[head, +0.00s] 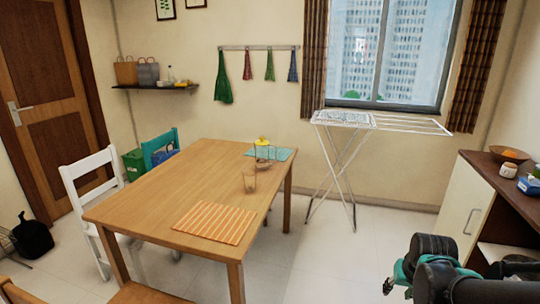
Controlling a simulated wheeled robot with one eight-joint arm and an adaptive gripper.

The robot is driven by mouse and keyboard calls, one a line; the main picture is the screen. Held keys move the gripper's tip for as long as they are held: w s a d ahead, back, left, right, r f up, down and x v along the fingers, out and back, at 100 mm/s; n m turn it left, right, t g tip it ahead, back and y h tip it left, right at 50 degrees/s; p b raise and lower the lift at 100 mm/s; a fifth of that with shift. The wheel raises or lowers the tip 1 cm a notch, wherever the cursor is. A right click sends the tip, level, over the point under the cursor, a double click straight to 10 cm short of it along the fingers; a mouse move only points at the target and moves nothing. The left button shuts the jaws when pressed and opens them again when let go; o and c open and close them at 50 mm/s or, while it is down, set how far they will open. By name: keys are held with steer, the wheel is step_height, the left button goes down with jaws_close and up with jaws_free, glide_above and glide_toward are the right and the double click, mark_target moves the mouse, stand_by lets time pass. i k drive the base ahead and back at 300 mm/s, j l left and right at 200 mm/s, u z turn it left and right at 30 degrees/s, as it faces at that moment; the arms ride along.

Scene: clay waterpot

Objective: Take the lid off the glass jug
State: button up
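The glass jug (264,155) stands on the far right part of the wooden table (165,190), by a teal placemat (284,154). It is clear and hard to make out. A yellow lid (262,142) sits on top of it. My dark arm reaches in at the bottom right.
A clear drinking glass (249,182) stands in front of the jug. An orange striped placemat (214,222) lies near the table's front. White chair (92,170) at left, drying rack (340,165) behind right, sideboard (505,185) at right. Floor between table and sideboard is clear.

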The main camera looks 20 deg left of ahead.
mark_target(261, 143)
steer(key=i+j, duration=0.1)
steer(key=i, duration=1.85)
steer(key=i+u, duration=0.35)
steer(key=i+l+u, duration=0.1)
steer(key=u, duration=0.25)
steer(key=i+l+u, duration=0.2)
steer(key=i+u, duration=0.15)
